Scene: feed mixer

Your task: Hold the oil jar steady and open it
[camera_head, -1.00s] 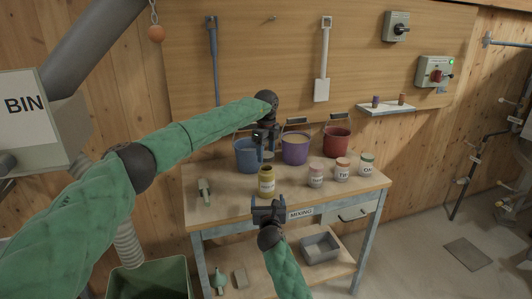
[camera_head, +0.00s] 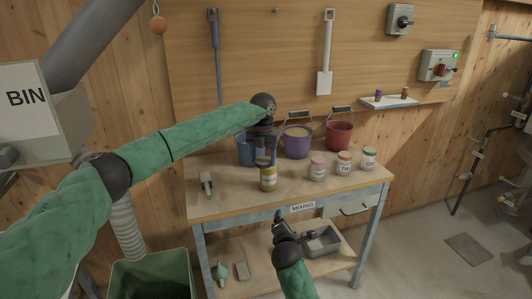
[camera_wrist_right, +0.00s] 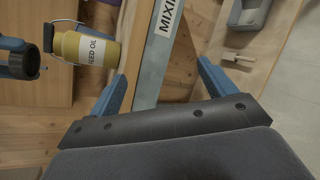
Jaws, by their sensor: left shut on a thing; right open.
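The yellow oil jar (camera_head: 268,180) stands upright near the front of the mixing table. In the right wrist view the jar (camera_wrist_right: 92,48) appears sideways, with its FEED OIL label, a thin wire bail and a dark piece at its top.
Blue, purple (camera_head: 297,145) and red (camera_head: 340,135) buckets stand behind. Several labelled jars (camera_head: 344,164) stand to the right, and a small tool (camera_head: 206,184) lies left. A grey tray (camera_head: 322,241) sits on the lower shelf. The table (camera_head: 230,205) is clear beside the jar.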

